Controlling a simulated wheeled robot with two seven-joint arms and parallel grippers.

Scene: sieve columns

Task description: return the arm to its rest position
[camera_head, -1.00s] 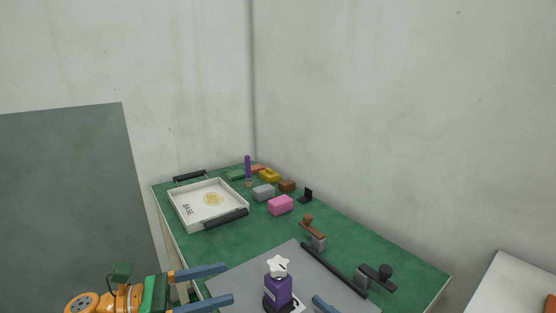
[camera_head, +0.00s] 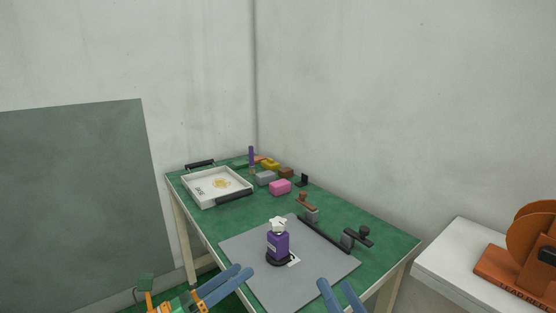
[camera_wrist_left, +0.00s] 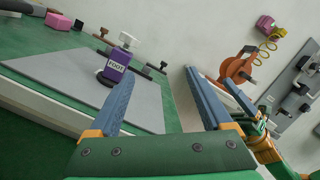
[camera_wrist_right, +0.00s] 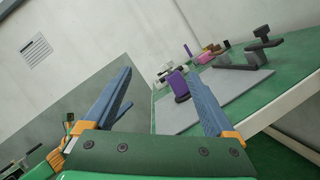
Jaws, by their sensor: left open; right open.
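My left gripper (camera_head: 222,284) is at the lower left of the head view, off the near left side of the table, with nothing between its blue fingers. It is open, as the left wrist view shows (camera_wrist_left: 160,92). My right gripper (camera_head: 338,290) is at the bottom of the head view near the table's front edge. It is open and empty in the right wrist view (camera_wrist_right: 165,95). A purple block marked FOOT (camera_wrist_left: 118,66) with a white star-shaped knob stands upright on the grey mat (camera_head: 245,253), apart from both grippers; it also shows in the head view (camera_head: 278,246).
A white tray marked BASE (camera_head: 200,205) sits at the back left of the green table (camera_head: 210,222). Pink (camera_head: 280,187), grey and yellow blocks stand behind. A dark rail with clamps (camera_head: 325,235) borders the mat. A white table with an orange reel (camera_head: 530,245) is at right.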

